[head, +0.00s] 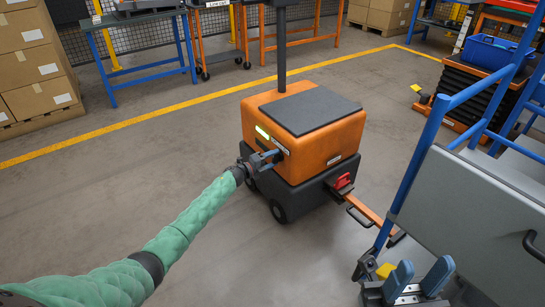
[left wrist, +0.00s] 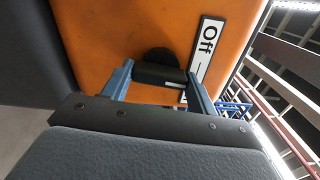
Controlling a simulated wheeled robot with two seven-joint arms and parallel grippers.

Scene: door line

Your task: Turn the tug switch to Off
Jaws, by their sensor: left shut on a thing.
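The tug (head: 305,130) is an orange box on a dark wheeled base in the middle of the head view. My left gripper (head: 268,158) is at its left front face. In the left wrist view, my left gripper's blue fingers (left wrist: 160,82) are shut on the black switch handle (left wrist: 158,73), one finger at each end. A white label (left wrist: 208,45) reading "Off" sits beside the switch on the orange panel; its lower part is partly hidden by a finger. The switch's exact setting cannot be told. My right gripper (head: 422,272) is open and empty at the lower right.
A grey cart with blue rails (head: 470,215) stands at the right, linked towards the tug by an orange bar (head: 365,208). Cardboard boxes (head: 35,60) and workbenches (head: 145,50) line the back. The floor left of the tug is clear.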

